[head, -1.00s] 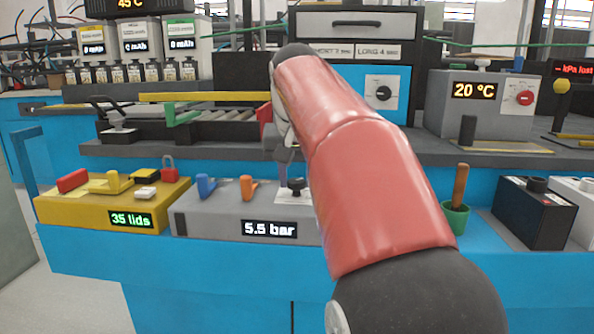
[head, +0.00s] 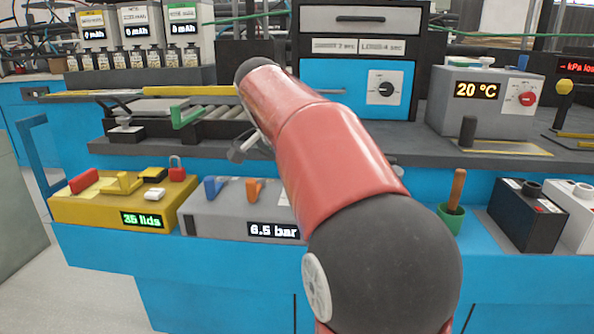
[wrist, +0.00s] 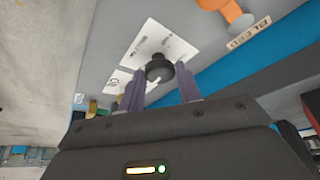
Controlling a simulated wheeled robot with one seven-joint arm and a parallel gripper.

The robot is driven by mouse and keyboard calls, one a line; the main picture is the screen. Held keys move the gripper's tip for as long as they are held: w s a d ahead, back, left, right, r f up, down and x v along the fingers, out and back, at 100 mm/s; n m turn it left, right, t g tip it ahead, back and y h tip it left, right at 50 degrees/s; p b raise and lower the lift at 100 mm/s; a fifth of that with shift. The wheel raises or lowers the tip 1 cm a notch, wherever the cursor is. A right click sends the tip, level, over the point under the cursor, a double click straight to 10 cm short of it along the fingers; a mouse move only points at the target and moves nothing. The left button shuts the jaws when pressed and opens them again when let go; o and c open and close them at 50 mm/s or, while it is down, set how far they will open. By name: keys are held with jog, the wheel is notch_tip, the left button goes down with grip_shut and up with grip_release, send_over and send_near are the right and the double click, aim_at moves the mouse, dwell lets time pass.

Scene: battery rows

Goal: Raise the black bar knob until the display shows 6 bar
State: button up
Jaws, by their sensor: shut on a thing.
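The grey box (head: 235,208) on the blue bench carries the pressure display (head: 273,231), which reads 6.5 bar. The black bar knob (wrist: 158,67) stands on the box's top beside white printed labels (wrist: 160,45) in the wrist view. My gripper (wrist: 161,75) has its two purple fingers on either side of the knob and is shut on it. In the head view my red arm hides the knob and the gripper.
A blue lever (head: 213,188) and an orange lever (head: 254,189) stand on the same box. A yellow box (head: 85,208) is to its left. A green cup (head: 451,221) and a black box (head: 527,215) are to its right.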

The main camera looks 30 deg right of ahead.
jog(key=shift+m, duration=0.5)
jog(key=o, duration=1)
jog(key=shift+c, duration=0.2)
jog(key=p+v, duration=0.2)
jog(key=v, duration=0.6)
jog(key=shift+w, duration=0.15)
jog(key=shift+f, duration=0.1)
jog(key=s+a+f+n+t+y, duration=0.2)
jog(key=s+a+f+n, duration=0.3)
jog(key=s+f+n, duration=0.3)
jog(key=s+a+f+n+t+y, duration=0.2)
jog(key=s+a+f+n, duration=0.3)
jog(key=s+f+n, duration=0.3)
jog(key=s+f, duration=0.4)
jog(key=f, duration=0.1)
jog(key=shift+a, duration=0.15)
dwell(0.3)
